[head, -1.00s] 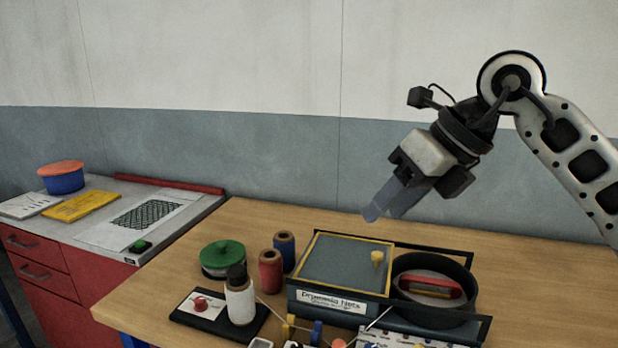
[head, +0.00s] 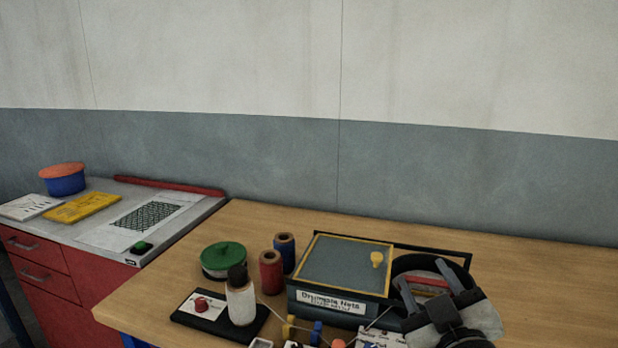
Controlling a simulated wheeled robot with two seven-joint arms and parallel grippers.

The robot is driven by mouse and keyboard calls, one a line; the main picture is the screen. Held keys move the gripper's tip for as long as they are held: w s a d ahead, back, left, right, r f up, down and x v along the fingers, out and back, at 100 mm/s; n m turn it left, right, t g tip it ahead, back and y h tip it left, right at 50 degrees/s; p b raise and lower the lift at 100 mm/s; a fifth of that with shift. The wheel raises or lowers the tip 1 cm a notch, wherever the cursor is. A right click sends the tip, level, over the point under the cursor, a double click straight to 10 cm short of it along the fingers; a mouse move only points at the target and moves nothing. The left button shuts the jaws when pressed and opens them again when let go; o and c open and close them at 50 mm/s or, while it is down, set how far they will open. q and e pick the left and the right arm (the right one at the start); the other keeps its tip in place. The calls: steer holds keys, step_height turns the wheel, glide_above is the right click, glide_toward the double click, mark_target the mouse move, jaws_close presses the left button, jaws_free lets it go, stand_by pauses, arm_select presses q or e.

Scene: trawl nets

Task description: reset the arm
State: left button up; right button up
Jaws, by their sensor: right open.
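My right gripper (head: 422,283) is low at the right of the head view, over the front of the black round pan (head: 420,261). Its two grey fingers point away from me and stand apart, with nothing seen between them. The gripper hides much of the pan and of the red-handled thing (head: 430,283) inside it. I cannot tell whether the fingers touch the pan. My left gripper does not show.
A labelled box (head: 343,263) with a yellow-edged lid stands beside the pan on the wooden table (head: 540,270). Red (head: 271,272) and blue (head: 285,253) spools, a green-lidded tin (head: 223,259) and a white bottle (head: 240,302) stand left of it. The table's back right is clear.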

steer(key=s+d+f+m+g+h, duration=0.25)
steer(key=s+f+g, duration=0.6)
steer(key=f, duration=0.65)
steer(key=s+f+m+g+y, duration=0.1)
steer(key=s+f+g, duration=0.2)
steer(key=s+f, duration=0.35)
steer(key=s+f+m+g+y, duration=0.1)
steer(key=s+f+g, duration=0.25)
steer(key=s, duration=0.65)
arm_select(q)
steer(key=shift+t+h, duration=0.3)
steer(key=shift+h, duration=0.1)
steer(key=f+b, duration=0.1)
steer(key=b, duration=0.2)
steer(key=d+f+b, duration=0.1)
steer(key=b, duration=0.2)
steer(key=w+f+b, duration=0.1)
steer(key=b, duration=0.3)
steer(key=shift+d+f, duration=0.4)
arm_select(e)
steer(key=w+a+f+t+y, duration=0.1)
steer(key=w+a+f+t, duration=0.2)
steer(key=f, duration=0.3)
steer(key=w+a+f+t+y, duration=0.2)
steer(key=w+f+t, duration=0.1)
steer(key=f, duration=0.3)
steer(key=shift+w+a+f+t, duration=0.15)
steer(key=shift+w+a+t, duration=0.25)
steer(key=shift+w, duration=0.2)
